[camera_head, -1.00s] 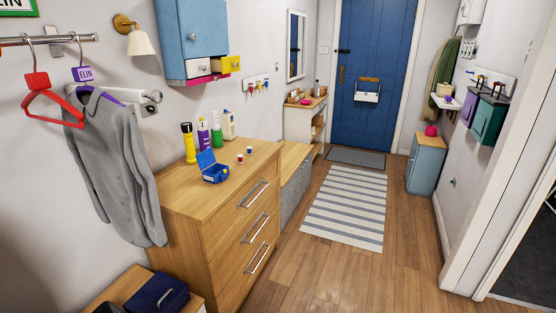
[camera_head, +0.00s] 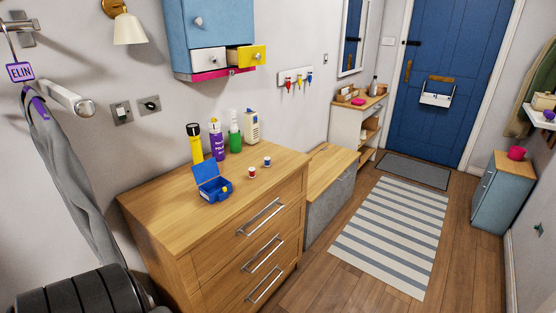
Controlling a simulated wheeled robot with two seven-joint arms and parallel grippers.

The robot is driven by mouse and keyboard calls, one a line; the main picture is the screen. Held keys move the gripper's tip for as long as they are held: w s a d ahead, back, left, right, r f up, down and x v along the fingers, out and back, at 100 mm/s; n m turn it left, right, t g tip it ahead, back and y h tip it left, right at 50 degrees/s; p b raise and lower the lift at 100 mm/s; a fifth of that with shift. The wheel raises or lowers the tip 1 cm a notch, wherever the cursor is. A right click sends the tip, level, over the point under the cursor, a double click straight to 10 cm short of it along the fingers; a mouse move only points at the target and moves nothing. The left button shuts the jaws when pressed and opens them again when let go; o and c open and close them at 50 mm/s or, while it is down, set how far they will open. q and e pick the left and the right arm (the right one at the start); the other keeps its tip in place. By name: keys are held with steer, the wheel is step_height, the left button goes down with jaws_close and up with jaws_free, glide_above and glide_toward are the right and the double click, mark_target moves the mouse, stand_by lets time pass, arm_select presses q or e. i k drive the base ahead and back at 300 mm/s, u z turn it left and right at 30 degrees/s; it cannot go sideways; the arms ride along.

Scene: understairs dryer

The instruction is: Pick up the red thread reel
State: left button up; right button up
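Two small thread reels stand near the back right of the wooden dresser top (camera_head: 150,205). The nearer reel (camera_head: 252,173) looks red with pale ends. Neither of my grippers is in view.
An open blue box (camera_head: 212,188) stands left of the reels. Behind are a yellow torch (camera_head: 195,143), a purple bottle (camera_head: 217,140), a green bottle (camera_head: 234,135) and a pale carton (camera_head: 251,127). A blue wall cabinet (camera_head: 210,30) with an open yellow drawer (camera_head: 248,56) hangs above.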

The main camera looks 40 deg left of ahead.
mark_target(252, 169)
steer(key=i, duration=3.95)
steer(key=u, duration=3.1)
